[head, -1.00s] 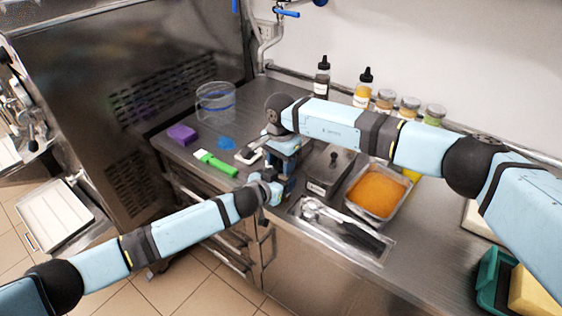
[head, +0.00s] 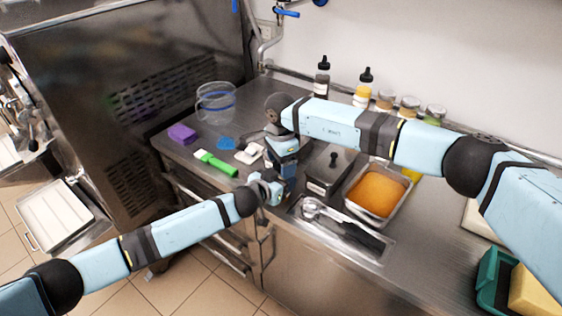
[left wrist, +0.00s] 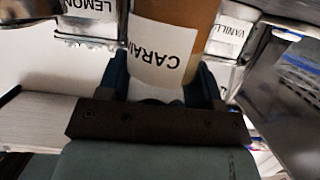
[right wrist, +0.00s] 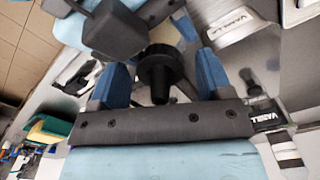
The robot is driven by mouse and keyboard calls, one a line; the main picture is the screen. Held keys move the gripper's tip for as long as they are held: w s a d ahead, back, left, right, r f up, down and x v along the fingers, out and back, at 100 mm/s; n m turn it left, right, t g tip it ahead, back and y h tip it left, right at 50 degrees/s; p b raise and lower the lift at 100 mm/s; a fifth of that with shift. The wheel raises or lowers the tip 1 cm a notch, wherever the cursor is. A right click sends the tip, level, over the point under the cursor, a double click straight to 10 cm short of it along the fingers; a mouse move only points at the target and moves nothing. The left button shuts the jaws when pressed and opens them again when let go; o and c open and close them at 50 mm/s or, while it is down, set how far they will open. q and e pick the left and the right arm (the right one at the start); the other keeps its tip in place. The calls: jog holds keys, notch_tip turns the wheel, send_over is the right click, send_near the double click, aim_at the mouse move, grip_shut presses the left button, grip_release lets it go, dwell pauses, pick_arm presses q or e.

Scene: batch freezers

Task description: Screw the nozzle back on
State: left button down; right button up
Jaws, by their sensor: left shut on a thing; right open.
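A brown bottle (left wrist: 178,20) with a white label reading "CARAM" stands between my left gripper's fingers (left wrist: 163,75) in the left wrist view, and the gripper is shut on it. In the right wrist view the black nozzle (right wrist: 161,70) is between the fingers of my right gripper (right wrist: 162,82). Those fingers are open, with a gap on each side of the nozzle. Part of the bottle seems to show behind the nozzle; I cannot tell how far it is seated. In the head view my right gripper (head: 284,172) is just above my left gripper (head: 272,188), and the bottle is hidden.
A lidded metal box (head: 328,168), an orange-filled pan (head: 376,192) and a scoop tray (head: 384,255) are to the right. Several bottles and jars line the wall.

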jog(key=shift+r, duration=2.25)
jog(key=shift+c, duration=0.3)
notch_tip(320, 180, up, 4)
jog(key=n, duration=0.5)
jog(key=shift+f, duration=0.25)
notch_tip(320, 180, down, 8)
jog(key=shift+f, duration=0.1)
